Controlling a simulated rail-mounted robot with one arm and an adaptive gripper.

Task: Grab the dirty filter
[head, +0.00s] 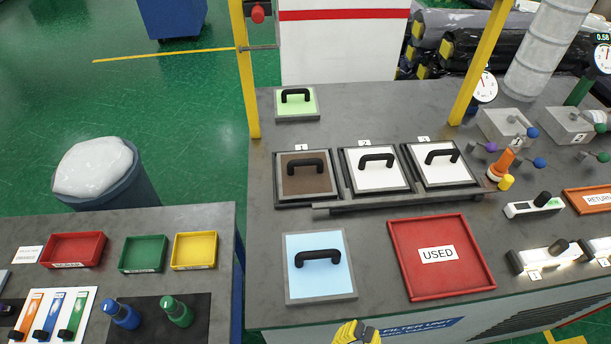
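My gripper (357,332) shows only as a yellow and black piece at the bottom edge, in front of the bench and well apart from the brown filter.
A light blue filter (303,281) and a red USED tray (403,287) lie at the bench front. A green filter (282,108) lies at the back left. Yellow posts (245,80) rise at the bench's back. A black rail (395,200) runs before the slots.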

